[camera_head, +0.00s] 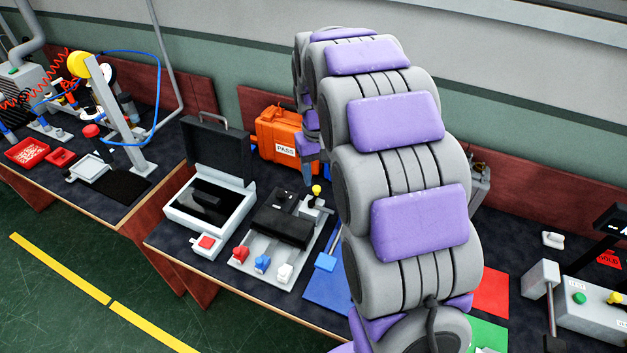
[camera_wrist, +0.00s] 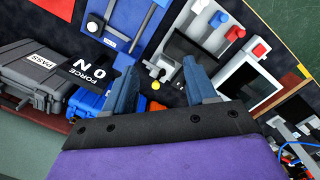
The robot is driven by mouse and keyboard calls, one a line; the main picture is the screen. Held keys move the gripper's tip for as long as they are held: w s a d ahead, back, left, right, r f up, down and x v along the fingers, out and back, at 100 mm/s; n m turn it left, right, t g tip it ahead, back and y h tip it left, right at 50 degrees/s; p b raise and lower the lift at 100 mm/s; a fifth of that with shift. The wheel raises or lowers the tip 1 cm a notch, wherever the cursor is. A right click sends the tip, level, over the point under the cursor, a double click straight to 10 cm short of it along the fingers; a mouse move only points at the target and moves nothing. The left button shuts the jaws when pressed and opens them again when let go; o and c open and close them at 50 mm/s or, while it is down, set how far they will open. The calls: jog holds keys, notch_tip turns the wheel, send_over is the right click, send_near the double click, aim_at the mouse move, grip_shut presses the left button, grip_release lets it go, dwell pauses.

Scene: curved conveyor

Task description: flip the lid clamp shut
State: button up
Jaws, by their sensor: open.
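The lid clamp shows a yellow ball knob (camera_head: 316,189) on a pale grey mount at the back right of a light grey fixture plate. A dark lid-like block (camera_head: 283,227) lies across the fixture; whether the clamp bears on it I cannot tell. My gripper (camera_head: 307,176) is above and just left of the knob, partly hidden by my arm. In the wrist view my gripper (camera_wrist: 160,64) has its two blue-grey fingers apart and empty. The yellow knob (camera_wrist: 155,86) shows between them, farther below; I see no contact.
Red (camera_head: 241,254), blue (camera_head: 262,263) and white (camera_head: 285,272) connectors line the fixture's front. An open black-lidded case (camera_head: 247,198) stands left, with a red button box (camera_head: 206,243) before it. An orange PASS case (camera_head: 281,135) is behind. A blue mat (camera_head: 325,289) lies right.

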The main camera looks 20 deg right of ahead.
jog(key=w+d+f+p, duration=0.2)
jog(key=w+d+f, duration=0.15)
jog(key=w, duration=0.55)
jog(key=t+p, duration=0.1)
jog(key=p, duration=0.2)
send_over(317, 187)
notch_tip(317, 187, down, 6)
jog(key=shift+n, duration=0.3)
notch_tip(317, 187, down, 17)
jog(key=shift+d+f+b, duration=0.1)
jog(key=shift+b, duration=0.8)
jog(key=shift+f, duration=0.1)
jog(key=shift+a, duration=0.4)
jog(key=shift+d, duration=0.35)
jog(key=c, duration=0.6)
jog(key=shift+a, duration=0.15)
grip_shut()
